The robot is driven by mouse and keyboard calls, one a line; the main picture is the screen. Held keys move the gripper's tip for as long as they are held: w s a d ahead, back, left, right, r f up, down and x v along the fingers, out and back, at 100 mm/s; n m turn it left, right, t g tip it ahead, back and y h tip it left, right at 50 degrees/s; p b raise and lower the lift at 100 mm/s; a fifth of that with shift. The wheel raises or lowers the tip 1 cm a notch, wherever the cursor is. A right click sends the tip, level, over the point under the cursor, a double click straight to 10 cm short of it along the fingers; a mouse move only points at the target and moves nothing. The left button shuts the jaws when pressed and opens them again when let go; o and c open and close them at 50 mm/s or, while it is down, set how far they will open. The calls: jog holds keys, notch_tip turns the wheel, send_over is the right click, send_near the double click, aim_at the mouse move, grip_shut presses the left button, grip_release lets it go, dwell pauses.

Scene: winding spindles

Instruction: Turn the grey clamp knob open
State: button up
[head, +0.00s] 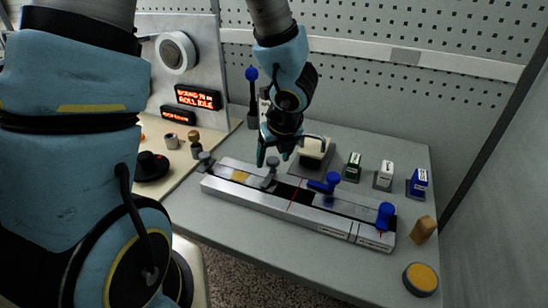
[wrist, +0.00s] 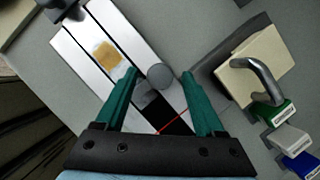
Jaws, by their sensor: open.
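A grey knob (head: 271,172) stands on the long metal rail fixture (head: 222,187), right of an amber patch. Its round grey top shows in the wrist view (wrist: 160,76). My gripper (head: 274,159) is open just above this knob. In the wrist view its two green fingers lie on either side of the knob top, with a gap visible at each side. I cannot tell the exact height of the fingertips over it.
A cream block with a metal handle (wrist: 252,68) is close beside my right finger. Several labelled holders (head: 384,172) stand behind. A yellow-topped round pad (head: 421,278) is at front right.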

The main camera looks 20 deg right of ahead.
grip_shut()
dwell(0.5)
jog(key=n+y, duration=0.1)
jog(key=n, duration=0.3)
jog(key=shift+d+n+g+y+p, duration=0.2)
jog(key=shift+n+g+y+p, duration=0.1)
jog(key=shift+y+p, duration=0.1)
jog(key=n+g+y, duration=0.1)
jog(key=n, duration=0.3)
jog(key=shift+w+d+n+p, duration=0.1)
jog(key=shift+w+n+p, duration=0.05)
jog(key=shift+n+p, duration=0.2)
jog(key=n+g, duration=0.1)
jog(key=n, duration=0.1)
jog(key=n+y+p, duration=0.1)
jog(key=n, duration=0.1)
jog(key=shift+w+d+n+g, duration=0.15)
jog(key=shift+n+g, duration=0.1)
jog(key=shift+g, duration=0.15)
jog(key=shift+w+n+g+p, duration=0.1)
jog(key=shift+n+g+p, duration=0.5)
jog(key=shift+n, duration=1.5)
